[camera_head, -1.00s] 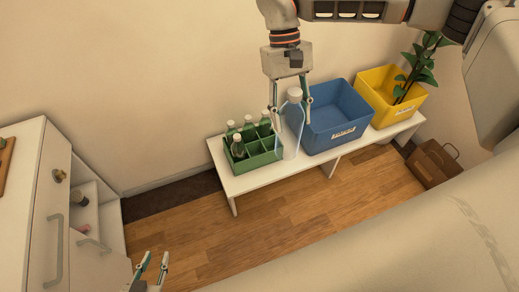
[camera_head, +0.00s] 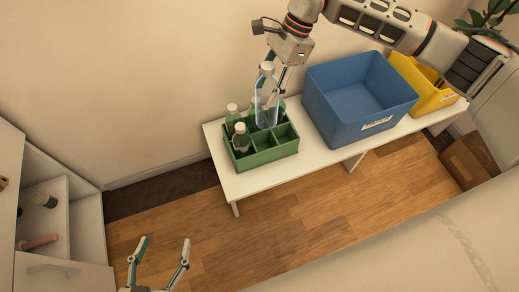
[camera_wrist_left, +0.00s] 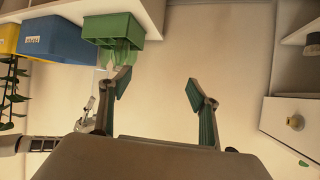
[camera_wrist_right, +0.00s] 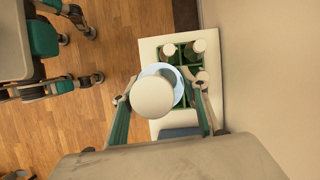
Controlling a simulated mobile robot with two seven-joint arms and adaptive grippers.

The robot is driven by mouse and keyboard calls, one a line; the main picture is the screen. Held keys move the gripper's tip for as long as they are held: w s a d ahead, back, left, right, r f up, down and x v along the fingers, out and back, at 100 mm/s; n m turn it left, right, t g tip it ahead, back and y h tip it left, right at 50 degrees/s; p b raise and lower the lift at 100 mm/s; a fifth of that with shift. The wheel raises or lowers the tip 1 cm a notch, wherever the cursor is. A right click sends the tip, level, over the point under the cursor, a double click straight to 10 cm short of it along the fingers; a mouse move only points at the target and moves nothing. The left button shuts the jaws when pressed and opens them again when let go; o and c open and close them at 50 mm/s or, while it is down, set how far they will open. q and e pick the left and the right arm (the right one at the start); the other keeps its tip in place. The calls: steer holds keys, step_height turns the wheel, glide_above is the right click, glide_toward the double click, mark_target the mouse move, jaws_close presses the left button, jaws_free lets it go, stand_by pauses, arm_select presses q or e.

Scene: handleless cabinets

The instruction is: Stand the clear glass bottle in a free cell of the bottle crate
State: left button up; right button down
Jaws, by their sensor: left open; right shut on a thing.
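The clear glass bottle (camera_head: 266,112) with a white cap is upright in my right gripper (camera_head: 272,80). In the right wrist view its white cap (camera_wrist_right: 153,97) sits between the fingers of my right gripper (camera_wrist_right: 160,110), and its body is mostly hidden below. The green bottle crate (camera_head: 265,158) stands on the white bench. In the head view the bottle's lower end overlaps the crate's rear cells; I cannot tell its exact height. Green bottles (camera_head: 241,140) fill some cells, mainly at the left and back; front-right cells look empty. My left gripper (camera_head: 165,243) is open and empty, low over the floor.
A blue bin (camera_head: 345,105) stands right of the crate on the white bench (camera_head: 232,186), with a yellow bin (camera_head: 428,95) beyond. A wall is close behind. A white cabinet (camera_head: 75,225) with open shelves is at left. The floor in front is clear.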

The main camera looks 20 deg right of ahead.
step_height(320, 180, down, 4)
steer(key=w+m+t+b, duration=0.1)
steer(key=w+m, duration=0.1)
steer(key=b, duration=0.4)
glide_above(265, 132)
steer(key=s+a, duration=0.2)
steer(key=s, duration=0.2)
step_height(265, 132, down, 11)
steer(key=shift+d+f, duration=0.1)
steer(key=shift+f, duration=0.1)
step_height(265, 132, down, 8)
steer(key=b, duration=0.2)
steer(key=shift+w, duration=0.15)
steer(key=c, duration=1.4)
jaws_free()
steer(key=shift+f, duration=0.15)
arm_select(q)
steer(key=d+n+h, duration=0.1)
steer(key=d+n, duration=0.3)
steer(key=d, duration=0.2)
steer(key=shift+s+d+n+t+h, duration=0.3)
steer(key=shift+t+h, duration=0.1)
